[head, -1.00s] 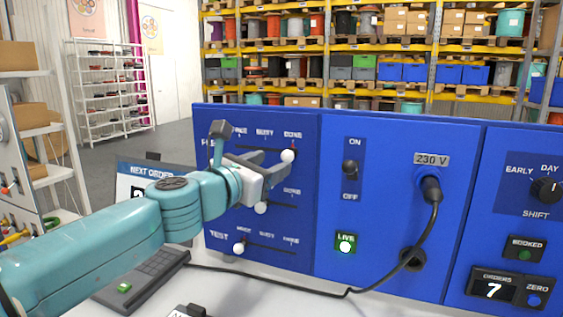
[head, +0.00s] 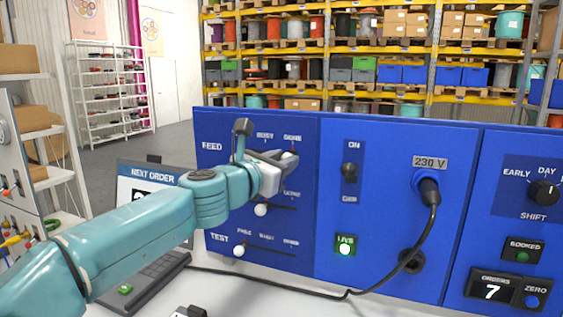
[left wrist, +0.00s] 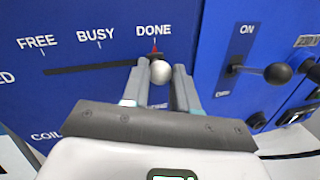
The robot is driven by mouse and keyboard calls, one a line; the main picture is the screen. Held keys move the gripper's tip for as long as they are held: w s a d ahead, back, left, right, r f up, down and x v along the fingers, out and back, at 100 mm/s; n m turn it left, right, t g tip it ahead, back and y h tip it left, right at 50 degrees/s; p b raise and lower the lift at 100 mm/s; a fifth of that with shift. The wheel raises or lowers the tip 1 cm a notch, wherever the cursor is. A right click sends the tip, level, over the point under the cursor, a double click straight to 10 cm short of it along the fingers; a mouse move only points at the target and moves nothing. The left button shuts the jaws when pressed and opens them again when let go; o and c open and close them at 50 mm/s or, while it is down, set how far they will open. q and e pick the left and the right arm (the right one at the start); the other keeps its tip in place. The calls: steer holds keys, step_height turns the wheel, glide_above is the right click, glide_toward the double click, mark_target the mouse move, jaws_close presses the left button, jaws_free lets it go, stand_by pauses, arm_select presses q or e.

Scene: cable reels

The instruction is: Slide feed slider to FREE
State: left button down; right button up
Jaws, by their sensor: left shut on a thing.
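The blue panel (head: 225,180) has the FEED row at the top, marked FREE, BUSY and DONE in the left wrist view. The feed slider's white ball knob (left wrist: 160,71) stands at the right end of its dark slot, under DONE, by a red mark. My left gripper (head: 283,161) is shut on this knob, one finger on each side in the left wrist view (left wrist: 160,85). In the head view the fingers hide the knob. The slot to its left, toward BUSY and FREE, is empty.
Below are the second slider's white knob (head: 261,210) and the TEST slider's knob (head: 239,252). To the right are an ON/OFF switch (head: 349,170), a lit green LIVE lamp (head: 345,246) and a plugged-in black cable (head: 432,215).

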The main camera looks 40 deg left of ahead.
arm_select(q)
steer(key=s+a+p, duration=0.1)
steer(key=s+a, duration=0.2)
steer(key=a, duration=0.9)
steer(key=shift+a, duration=0.4)
steer(key=shift+f, duration=0.1)
steer(key=c, duration=1)
jaws_free()
steer(key=shift+o, duration=0.7)
steer(key=shift+a, duration=0.3)
steer(key=s+b, duration=0.5)
steer(key=s, duration=1.1)
steer(key=shift+s+d, duration=0.2)
steer(key=shift+d, duration=0.25)
steer(key=shift+a, duration=0.1)
